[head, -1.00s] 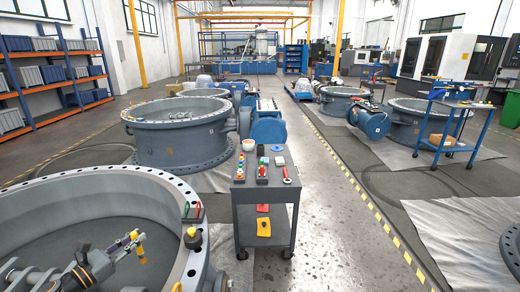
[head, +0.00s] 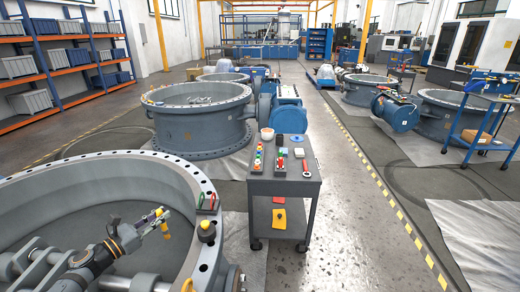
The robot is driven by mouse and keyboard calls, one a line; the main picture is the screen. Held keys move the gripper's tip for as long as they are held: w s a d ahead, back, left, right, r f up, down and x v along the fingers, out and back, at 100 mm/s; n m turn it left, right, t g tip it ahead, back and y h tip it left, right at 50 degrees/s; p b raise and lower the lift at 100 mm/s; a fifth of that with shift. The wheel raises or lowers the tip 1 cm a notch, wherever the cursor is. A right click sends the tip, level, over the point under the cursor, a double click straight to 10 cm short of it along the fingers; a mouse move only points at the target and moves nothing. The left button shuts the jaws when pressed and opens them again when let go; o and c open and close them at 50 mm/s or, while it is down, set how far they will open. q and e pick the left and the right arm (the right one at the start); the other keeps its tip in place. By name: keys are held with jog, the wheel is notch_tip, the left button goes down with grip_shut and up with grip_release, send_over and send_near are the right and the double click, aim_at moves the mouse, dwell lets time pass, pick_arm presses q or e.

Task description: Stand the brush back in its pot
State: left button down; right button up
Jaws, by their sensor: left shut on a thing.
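My left gripper (head: 157,219) is shut on a small yellow thing (head: 167,236), which looks like the brush. It holds it above the inside of the large grey valve ring at the lower left, close to the ring's right rim. The fingers hide part of the brush, and it is too small to make out its bristles. A pale cup (head: 267,133), possibly the pot, stands at the back left of the grey cart's top, well apart from the gripper. My right gripper is out of view.
The grey valve ring (head: 150,166) has a black-and-yellow object (head: 207,231) and red and green tools (head: 208,203) on its rim. The grey cart (head: 284,187) carries several small parts and a red-ended tool (head: 306,167). Open floor (head: 345,230) lies right of the cart.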

pick_arm(q)
jog(key=s+d+n+t+y+p, duration=0.1)
jog(key=s+d+y+p, duration=0.3)
jog(key=d, duration=0.5)
jog(key=s+d+r+n+t+y+p, duration=0.1)
jog(key=s+d+n+y+p, duration=0.3)
jog(key=d, duration=0.6)
jog(key=shift+s+r+n, duration=0.15)
jog(key=shift+s+n, duration=0.15)
jog(key=shift+s, duration=0.85)
